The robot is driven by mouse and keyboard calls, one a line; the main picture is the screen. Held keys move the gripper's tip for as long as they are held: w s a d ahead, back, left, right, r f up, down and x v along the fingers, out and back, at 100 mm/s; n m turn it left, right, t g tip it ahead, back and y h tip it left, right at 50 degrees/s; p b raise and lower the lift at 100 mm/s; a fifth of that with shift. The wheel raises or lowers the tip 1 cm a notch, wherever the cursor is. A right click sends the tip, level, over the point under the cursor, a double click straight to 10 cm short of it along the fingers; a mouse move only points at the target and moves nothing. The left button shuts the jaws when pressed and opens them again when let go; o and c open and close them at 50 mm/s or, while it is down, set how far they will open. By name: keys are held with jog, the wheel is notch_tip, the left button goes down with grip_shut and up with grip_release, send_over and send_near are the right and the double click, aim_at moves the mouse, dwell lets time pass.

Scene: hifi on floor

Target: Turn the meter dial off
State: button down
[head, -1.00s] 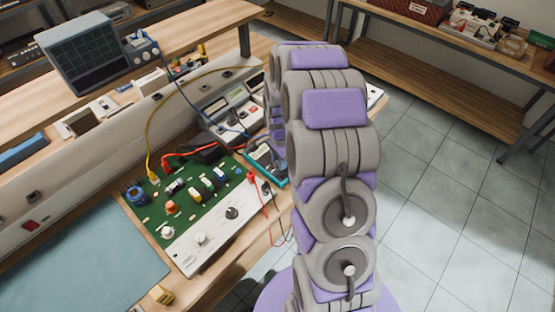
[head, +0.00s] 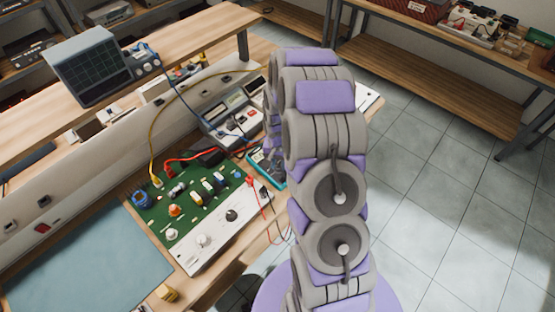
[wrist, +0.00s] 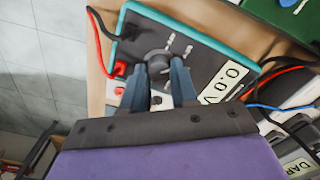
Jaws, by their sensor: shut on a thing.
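The meter (wrist: 200,50) has a teal rim and a dark face, and its display (wrist: 228,82) reads 0.0V in the wrist view. Its round grey dial (wrist: 158,63) sits between the fingertips of my gripper (wrist: 158,72), which is shut on it. Light marks lie around the dial; which mark it points to I cannot tell. In the head view the meter (head: 265,168) is at the bench edge, partly hidden behind my arm. My gripper is hidden there.
A green circuit board (head: 190,195) with a white front panel lies left of the meter. Red and black leads (wrist: 103,45) run close beside my gripper. A grey bench instrument (head: 228,120) stands behind the meter. Tiled floor (head: 440,190) is clear at right.

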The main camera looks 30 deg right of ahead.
jog(key=shift+r+n+p, duration=0.15)
jog(key=shift+n+p, duration=0.3)
jog(key=shift+n, duration=0.55)
jog(key=n+p, duration=0.1)
jog(key=n, duration=0.2)
jog(key=shift+a+n+p, duration=0.3)
jog(key=shift+p, duration=0.05)
jog(key=shift+d+n+p, duration=0.15)
jog(key=shift+n+p, duration=0.7)
jog(key=shift+n, duration=1.25)
jog(key=c, duration=0.9)
grip_release()
jog(key=shift+o, duration=0.2)
